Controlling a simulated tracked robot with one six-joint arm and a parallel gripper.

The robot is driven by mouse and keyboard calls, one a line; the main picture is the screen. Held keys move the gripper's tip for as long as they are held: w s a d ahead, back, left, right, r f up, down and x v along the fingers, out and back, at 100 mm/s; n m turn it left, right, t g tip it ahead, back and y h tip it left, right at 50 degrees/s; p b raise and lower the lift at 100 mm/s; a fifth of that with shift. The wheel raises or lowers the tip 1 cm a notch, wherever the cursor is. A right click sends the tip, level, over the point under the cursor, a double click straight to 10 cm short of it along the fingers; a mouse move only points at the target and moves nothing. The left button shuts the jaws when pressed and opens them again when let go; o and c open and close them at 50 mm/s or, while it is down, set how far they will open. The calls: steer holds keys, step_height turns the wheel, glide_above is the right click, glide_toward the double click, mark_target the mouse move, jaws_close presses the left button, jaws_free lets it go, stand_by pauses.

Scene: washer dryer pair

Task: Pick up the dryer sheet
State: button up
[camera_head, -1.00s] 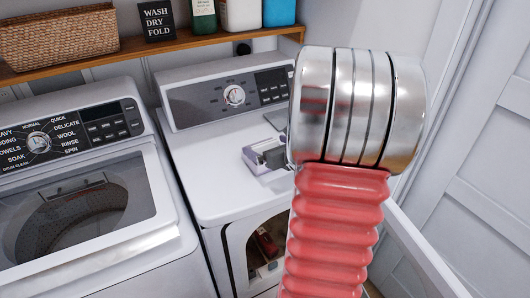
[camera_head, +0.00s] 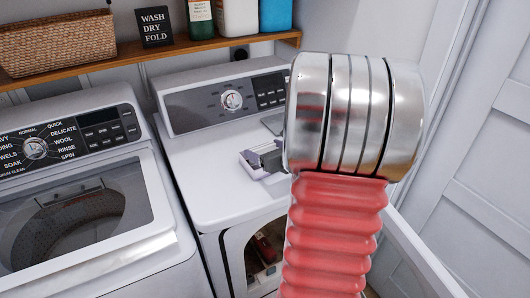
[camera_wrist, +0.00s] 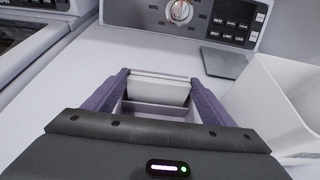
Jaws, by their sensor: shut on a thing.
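My gripper (camera_wrist: 156,98) has purple fingers, which close on a thin pale rectangular piece (camera_wrist: 158,88), seemingly the dryer sheet. The piece stands upright between the fingertips, over the white top of the dryer (camera_wrist: 80,85). I cannot tell whether it touches the surface. In the head view my gripper (camera_head: 258,162) is small and partly hidden by my red and silver arm. It is low over the dryer top (camera_head: 205,170).
A white open-topped, box-like thing (camera_wrist: 280,95) stands close right of my gripper. A flat grey square (camera_wrist: 224,62) lies near the dryer's control panel (camera_wrist: 180,15). The washer (camera_head: 85,215) stands left. A shelf (camera_head: 190,48) with a basket (camera_head: 55,40) runs above.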

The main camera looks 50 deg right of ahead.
step_height(320, 180, up, 10)
steer(key=shift+f, duration=0.25)
stand_by(0.7)
